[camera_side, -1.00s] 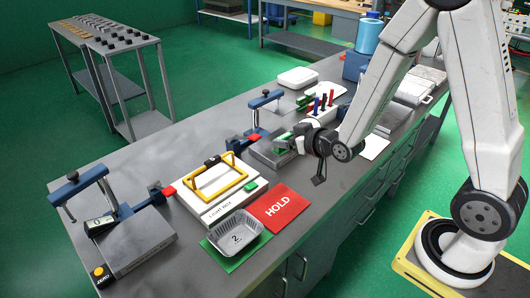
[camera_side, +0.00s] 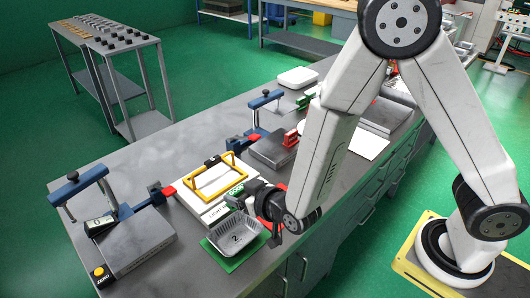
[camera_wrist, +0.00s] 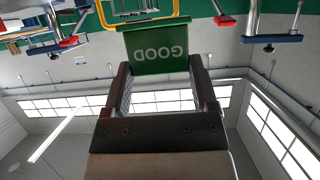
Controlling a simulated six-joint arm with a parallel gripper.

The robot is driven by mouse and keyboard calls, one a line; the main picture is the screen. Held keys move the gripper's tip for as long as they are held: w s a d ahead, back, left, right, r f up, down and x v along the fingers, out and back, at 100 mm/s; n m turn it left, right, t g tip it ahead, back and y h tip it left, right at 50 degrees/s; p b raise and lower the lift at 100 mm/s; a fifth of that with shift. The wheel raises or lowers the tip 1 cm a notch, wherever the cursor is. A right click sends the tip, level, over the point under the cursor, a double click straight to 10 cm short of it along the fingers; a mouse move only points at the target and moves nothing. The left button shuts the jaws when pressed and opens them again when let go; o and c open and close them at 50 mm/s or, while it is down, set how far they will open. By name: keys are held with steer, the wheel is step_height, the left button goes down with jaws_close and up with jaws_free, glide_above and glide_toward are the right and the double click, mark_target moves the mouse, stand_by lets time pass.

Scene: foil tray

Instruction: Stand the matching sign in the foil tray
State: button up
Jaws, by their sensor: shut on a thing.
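My gripper (camera_side: 243,201) is shut on a green sign (camera_side: 236,189), lettered GOOD, and holds it above the back rim of the foil tray. In the wrist view the sign (camera_wrist: 160,52) sits beyond and between the two fingers (camera_wrist: 160,85), its lettering upside down. The silver foil tray (camera_side: 231,246), marked 2, stands on a green mat (camera_side: 231,265). The sign looks raised over the tray; whether its lower edge touches the rim I cannot tell. A red sign (camera_side: 291,137) stands on a grey block farther back.
A light box (camera_side: 190,200) with a yellow frame (camera_side: 205,186) lies just behind the tray. The red HOLD mat is mostly hidden by my gripper. A blue-clamped scale (camera_side: 135,245) stands at the left. Bare bench shows in front of the scale and tray.

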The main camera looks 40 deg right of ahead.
mark_target(226, 223)
steer(key=shift+s+a+f, duration=0.3)
steer(key=shift+s+a, duration=0.2)
steer(key=shift+a, duration=0.35)
steer(key=shift+s+a+f, duration=0.25)
steer(key=shift+s+a, duration=0.25)
steer(key=shift+a, duration=0.3)
steer(key=shift+f, duration=0.15)
steer(key=shift+f, duration=2.1)
steer(key=shift+f, duration=1.75)
steer(key=shift+f, duration=0.1)
steer(key=o, duration=1.1)
